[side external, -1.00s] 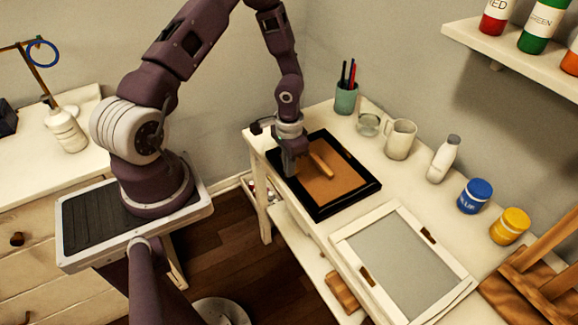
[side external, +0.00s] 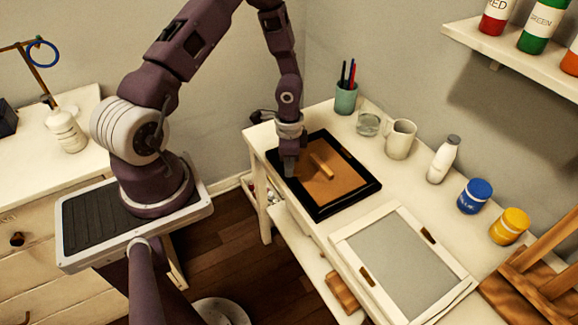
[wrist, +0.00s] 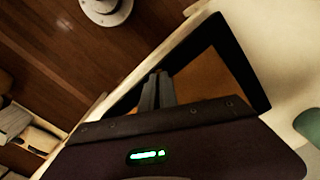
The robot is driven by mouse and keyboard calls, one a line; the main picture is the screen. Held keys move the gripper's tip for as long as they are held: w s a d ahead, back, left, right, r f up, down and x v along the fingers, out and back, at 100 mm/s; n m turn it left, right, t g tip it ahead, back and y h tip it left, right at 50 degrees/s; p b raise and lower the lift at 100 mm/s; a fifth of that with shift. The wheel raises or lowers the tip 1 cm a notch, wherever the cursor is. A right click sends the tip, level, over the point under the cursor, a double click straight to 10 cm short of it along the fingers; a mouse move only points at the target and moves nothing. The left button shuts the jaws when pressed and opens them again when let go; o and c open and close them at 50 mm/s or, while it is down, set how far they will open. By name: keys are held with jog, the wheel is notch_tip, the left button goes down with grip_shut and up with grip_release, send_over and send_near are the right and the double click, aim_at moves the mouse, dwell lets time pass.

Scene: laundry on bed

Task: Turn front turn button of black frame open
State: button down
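The black frame (side external: 372,188) lies flat on the white table with a brown backing board (side external: 345,184) inside it. A light wooden strip (side external: 321,165) lies on the board. My gripper (side external: 289,168) points down at the frame's front left rim, left of the strip. In the wrist view my gripper (wrist: 158,76) has its fingers side by side, looking shut, over the near rim of the black frame (wrist: 236,52). The front turn button cannot be made out; my fingers cover that part of the rim. Contact with it cannot be told.
A white frame (side external: 345,247) with a grey panel and brown turn buttons lies to the right. A pen cup (side external: 346,98), glass (side external: 367,124), mug (side external: 400,139), white bottle (side external: 443,159), blue jar (side external: 474,196) and yellow jar (side external: 510,226) stand behind.

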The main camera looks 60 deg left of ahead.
jog(key=m, duration=1.1)
jog(key=shift+m, duration=0.4)
dwell(0.4)
jog(key=c, duration=1.6)
grip_release()
jog(key=shift+c, duration=0.2)
notch_tip(320, 180, up, 7)
jog(key=shift+r, duration=0.1)
